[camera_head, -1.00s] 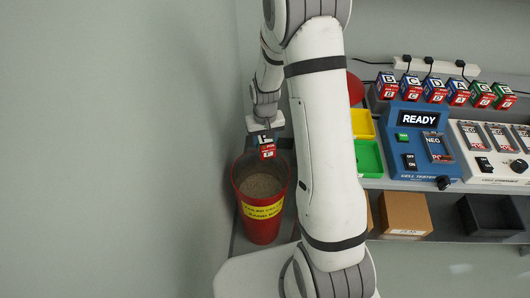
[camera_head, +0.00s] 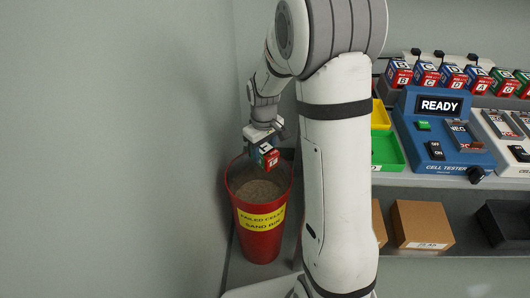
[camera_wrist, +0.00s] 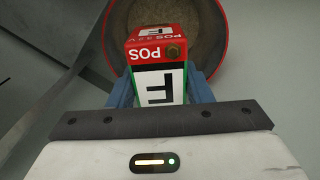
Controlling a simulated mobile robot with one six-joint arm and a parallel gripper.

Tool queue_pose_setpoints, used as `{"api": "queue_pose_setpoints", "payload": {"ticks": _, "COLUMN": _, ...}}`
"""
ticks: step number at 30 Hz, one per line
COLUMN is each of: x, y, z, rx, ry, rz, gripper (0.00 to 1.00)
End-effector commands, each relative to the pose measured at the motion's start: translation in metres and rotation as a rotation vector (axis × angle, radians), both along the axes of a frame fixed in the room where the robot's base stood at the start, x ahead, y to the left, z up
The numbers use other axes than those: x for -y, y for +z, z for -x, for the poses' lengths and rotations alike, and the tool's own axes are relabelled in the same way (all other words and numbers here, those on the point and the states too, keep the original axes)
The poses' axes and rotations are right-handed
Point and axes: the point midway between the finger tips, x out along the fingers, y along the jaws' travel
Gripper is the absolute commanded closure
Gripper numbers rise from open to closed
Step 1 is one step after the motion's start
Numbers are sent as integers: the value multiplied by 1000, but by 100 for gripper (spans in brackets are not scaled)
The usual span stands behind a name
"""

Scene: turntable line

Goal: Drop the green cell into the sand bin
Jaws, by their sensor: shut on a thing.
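The green cell (camera_head: 268,157) has a red end and a white label with the letter F. My gripper (camera_head: 262,143) is shut on it and holds it above the mouth of the sand bin. In the wrist view the cell (camera_wrist: 160,80) sits between the two blue fingers of my gripper (camera_wrist: 160,92), its red POS end pointing toward the bin. The sand bin (camera_head: 262,240) is a red bucket with a yellow label reading failed cells, sand bin. Sand shows inside it. Its red rim also shows in the wrist view (camera_wrist: 226,40), behind the cell.
A blue cell tester (camera_head: 437,140) with a READY display stands right of my arm. Several lettered cells stand in a row behind it. A yellow tray (camera_head: 380,114) and a green tray (camera_head: 386,150) lie beside it. A cardboard box (camera_head: 421,225) and a black bin (camera_head: 503,222) sit below.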

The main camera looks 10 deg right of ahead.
Motion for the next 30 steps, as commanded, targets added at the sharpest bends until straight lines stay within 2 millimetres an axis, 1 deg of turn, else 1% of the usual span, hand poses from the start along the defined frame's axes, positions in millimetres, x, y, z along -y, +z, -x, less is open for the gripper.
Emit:
{"api": "queue_pose_setpoints", "payload": {"ticks": 12, "x": -1, "y": -46, "z": 0, "rx": -1, "ry": 0, "rz": 0, "gripper": 96}}
{"api": "queue_pose_setpoints", "payload": {"ticks": 15, "x": -1, "y": -53, "z": 0, "rx": 0, "ry": 0, "rz": 0, "gripper": 96}}
{"api": "queue_pose_setpoints", "payload": {"ticks": 25, "x": -1, "y": -55, "z": 0, "rx": 1, "ry": 0, "rz": 0, "gripper": 96}}
{"api": "queue_pose_setpoints", "payload": {"ticks": 26, "x": -1, "y": -55, "z": 0, "rx": 1, "ry": 0, "rz": 0, "gripper": 53}}
{"api": "queue_pose_setpoints", "payload": {"ticks": 30, "x": -1, "y": -55, "z": 0, "rx": 1, "ry": 0, "rz": 0, "gripper": 42}}
